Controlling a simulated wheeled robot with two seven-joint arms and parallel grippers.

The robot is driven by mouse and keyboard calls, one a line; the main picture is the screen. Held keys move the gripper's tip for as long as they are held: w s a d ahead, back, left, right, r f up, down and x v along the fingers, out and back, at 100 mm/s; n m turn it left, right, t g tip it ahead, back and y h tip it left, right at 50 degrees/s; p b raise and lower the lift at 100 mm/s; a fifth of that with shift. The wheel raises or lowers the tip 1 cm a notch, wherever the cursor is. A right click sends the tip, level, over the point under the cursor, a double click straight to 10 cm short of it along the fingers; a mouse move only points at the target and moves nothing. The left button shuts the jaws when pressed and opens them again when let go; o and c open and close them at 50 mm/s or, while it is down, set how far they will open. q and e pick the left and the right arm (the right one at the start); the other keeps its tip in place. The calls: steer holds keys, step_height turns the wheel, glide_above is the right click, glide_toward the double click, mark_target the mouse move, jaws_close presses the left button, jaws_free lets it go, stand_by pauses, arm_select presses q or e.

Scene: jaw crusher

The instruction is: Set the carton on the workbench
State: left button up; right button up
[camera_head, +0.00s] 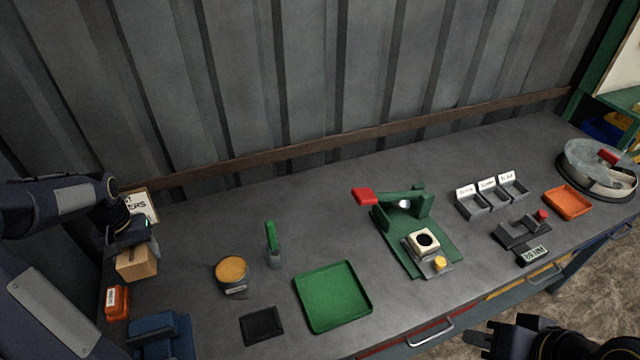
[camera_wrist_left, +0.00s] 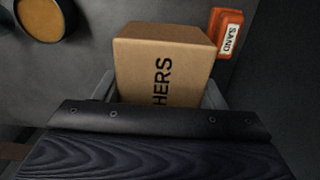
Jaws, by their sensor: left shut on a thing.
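The carton (camera_head: 136,263) is a small brown cardboard box at the left end of the grey workbench (camera_head: 190,215). My left gripper (camera_head: 130,246) is shut on it from above, with a finger on each side. In the left wrist view the carton (camera_wrist_left: 165,65) shows black lettering ending in "HERS", and the fingers (camera_wrist_left: 160,95) flank its near end. I cannot tell whether its underside touches the bench. My right gripper (camera_head: 482,340) is at the bottom edge, in front of the bench and away from the carton; its jaw gap is unclear.
Near the carton are an orange SAND box (camera_head: 117,302), a blue block-like object (camera_head: 160,335), a sign (camera_head: 141,205) and a round tin (camera_head: 232,271). A green tray (camera_head: 333,296) and a green press (camera_head: 412,225) stand further right. Bare bench lies behind the tin.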

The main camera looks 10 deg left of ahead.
arm_select(q)
steer(key=shift+s+a+r, duration=0.2)
steer(key=shift+a+r, duration=0.05)
steer(key=shift+a, duration=0.1)
glide_toward(199, 254)
steer(key=s+a+r, duration=0.2)
steer(key=s, duration=0.2)
steer(key=w+f, duration=0.1)
steer(key=f, duration=0.1)
steer(key=w+d+f+b, duration=0.1)
steer(key=w+f, duration=0.1)
steer(key=shift+d, duration=0.15)
steer(key=shift+w+d+f, duration=0.15)
steer(key=shift+w+f, duration=0.1)
steer(key=f, duration=0.1)
steer(key=f+b, duration=0.2)
steer(key=shift+w+d+f, duration=0.15)
steer(key=shift+w, duration=0.1)
steer(key=shift+f, duration=0.3)
steer(key=shift+r, duration=0.1)
